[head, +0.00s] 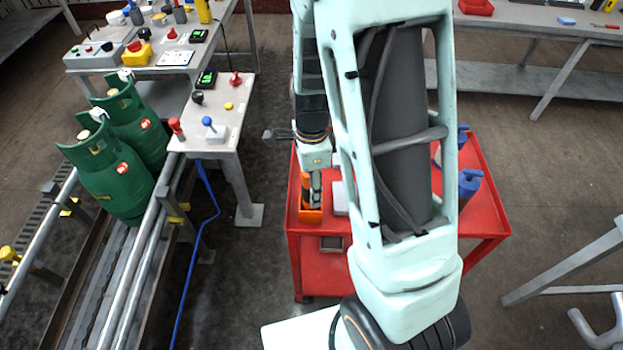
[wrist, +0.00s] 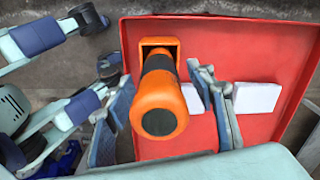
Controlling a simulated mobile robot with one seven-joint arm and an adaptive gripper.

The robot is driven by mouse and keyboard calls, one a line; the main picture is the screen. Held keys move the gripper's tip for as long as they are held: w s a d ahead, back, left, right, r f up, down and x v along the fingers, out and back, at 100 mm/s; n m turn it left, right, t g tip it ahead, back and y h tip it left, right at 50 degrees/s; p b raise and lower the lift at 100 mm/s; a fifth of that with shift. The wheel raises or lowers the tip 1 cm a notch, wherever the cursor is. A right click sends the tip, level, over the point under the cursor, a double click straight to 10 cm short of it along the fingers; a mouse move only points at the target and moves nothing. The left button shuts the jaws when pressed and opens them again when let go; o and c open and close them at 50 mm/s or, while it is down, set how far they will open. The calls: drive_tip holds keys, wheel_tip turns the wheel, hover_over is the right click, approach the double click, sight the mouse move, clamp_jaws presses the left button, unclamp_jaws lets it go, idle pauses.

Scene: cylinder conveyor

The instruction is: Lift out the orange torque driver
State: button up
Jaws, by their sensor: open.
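The orange torque driver (wrist: 158,100), with a black band on its body, stands in an orange square holder (wrist: 175,42) on the red cart (wrist: 270,40). In the wrist view its rounded end faces the camera. My gripper (wrist: 164,88) is open, with one finger on each side of the driver; I cannot tell whether either finger touches it. In the head view my gripper (head: 314,185) points down over the cart's left side, at the orange holder (head: 310,215), and partly hides the driver.
White blocks (wrist: 256,97) lie on the cart beside the right finger. Blue-topped bottles (head: 468,185) stand at the cart's right, partly behind my arm. Green cylinders (head: 118,180) stand on the conveyor at left, beside a control table (head: 215,110). Floor shows between conveyor and cart.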

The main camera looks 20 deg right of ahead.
clamp_jaws()
drive_tip(key=c, duration=0.8)
unclamp_jaws()
drive_tip(key=c, duration=0.6)
drive_tip(key=shift+o, duration=0.2)
drive_tip(key=shift+r+p, duration=3.45)
drive_tip(key=shift+r, duration=0.4)
drive_tip(key=shift+w, duration=0.1)
